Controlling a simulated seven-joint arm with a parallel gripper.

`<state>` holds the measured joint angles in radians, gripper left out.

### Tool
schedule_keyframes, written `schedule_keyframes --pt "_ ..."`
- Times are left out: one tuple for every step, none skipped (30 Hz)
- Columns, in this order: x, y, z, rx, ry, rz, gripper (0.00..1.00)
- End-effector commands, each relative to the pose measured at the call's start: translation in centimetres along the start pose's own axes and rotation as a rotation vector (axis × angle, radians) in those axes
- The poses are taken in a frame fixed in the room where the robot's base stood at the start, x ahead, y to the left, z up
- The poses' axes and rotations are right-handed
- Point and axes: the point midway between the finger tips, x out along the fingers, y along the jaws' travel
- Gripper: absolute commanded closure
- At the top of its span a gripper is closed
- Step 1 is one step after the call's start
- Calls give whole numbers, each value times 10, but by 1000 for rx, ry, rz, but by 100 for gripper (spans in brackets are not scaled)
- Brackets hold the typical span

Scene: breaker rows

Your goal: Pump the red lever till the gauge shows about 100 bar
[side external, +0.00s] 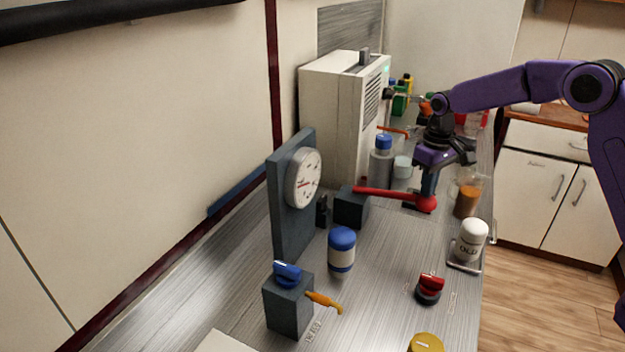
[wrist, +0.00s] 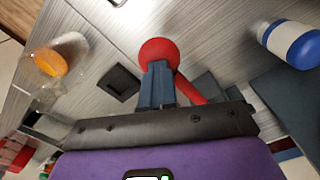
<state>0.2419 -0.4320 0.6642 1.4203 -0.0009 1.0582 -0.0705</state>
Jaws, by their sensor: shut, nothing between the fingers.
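The red lever (side external: 385,192) reaches out to the right, roughly level, from a dark block (side external: 350,207) and ends in a red ball knob. In the wrist view the red knob (wrist: 158,51) lies just past my fingertips. My gripper (side external: 428,192) points down at the knob, shut and empty. In the wrist view its closed fingers (wrist: 157,75) meet or nearly meet the knob; I cannot tell if they touch. The round white gauge (side external: 304,178) is on a dark upright panel (side external: 290,215). Its needle and marks are too small to read.
A blue-capped jar (side external: 341,252), a block with a blue knob and orange handle (side external: 288,301), a red knob (side external: 430,289) and a white jar (side external: 471,240) stand in front. A grey bottle (side external: 381,163) stands behind the lever, a glass with brown liquid (side external: 467,199) right of it.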

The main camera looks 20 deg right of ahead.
Motion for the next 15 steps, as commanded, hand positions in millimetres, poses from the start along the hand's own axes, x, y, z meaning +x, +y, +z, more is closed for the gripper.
schedule_keyframes --pt "3 -2 -1 -2 3 -1 100" --pt "4 -2 -1 -2 2 -1 100" --pt "6 -2 -1 -2 2 -1 100" --pt "7 -2 -1 -3 3 -1 100" --pt "9 -2 -1 -3 3 -2 100" --pt "10 -2 -1 -3 3 -2 100" --pt "12 -2 -1 -3 3 -2 100" --pt "13 -3 -1 -3 3 -2 100" --pt "15 -3 -1 -3 3 -2 100" --pt "16 -3 -1 -3 3 -2 100" --pt "17 -3 -1 -3 3 -2 100" --pt "19 -3 -2 -3 4 -2 100" --pt "20 -3 -2 -4 5 -2 100" --pt "21 -3 -2 -4 5 -2 100" --pt "23 -3 -2 -4 6 -2 100"
